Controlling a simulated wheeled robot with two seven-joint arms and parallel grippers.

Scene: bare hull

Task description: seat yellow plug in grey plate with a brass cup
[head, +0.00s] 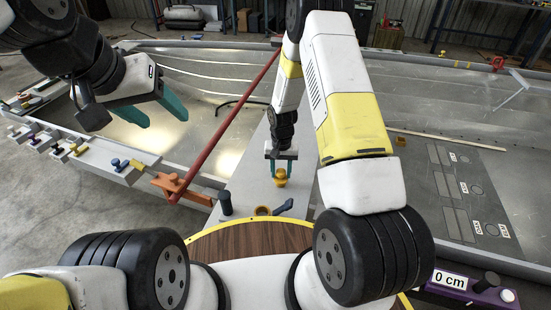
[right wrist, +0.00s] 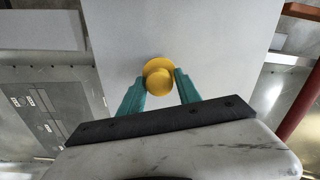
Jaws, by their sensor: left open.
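The yellow plug (head: 281,178) has a round knob on a wider flange and is at the grey bench (head: 245,180). My right gripper (head: 281,173) points down over it, one teal finger on each side. In the right wrist view the plug (right wrist: 159,78) is between the fingertips (right wrist: 161,80). I cannot tell whether they press on it. The plug's underside is hidden. My left gripper (head: 166,120) is open and empty, in the air at the left. A brass-coloured ring or cup (head: 262,211) is at the bench's near end. I cannot make out a separate grey plate around it.
A dark cylinder (head: 225,202) and a blue-grey piece (head: 284,207) flank the ring. A red bar (head: 228,120) slants across, left of the bench. Several coloured knobs line the left edge. A dark labelled panel (head: 455,190) lies right. A wooden round top (head: 240,240) is nearest.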

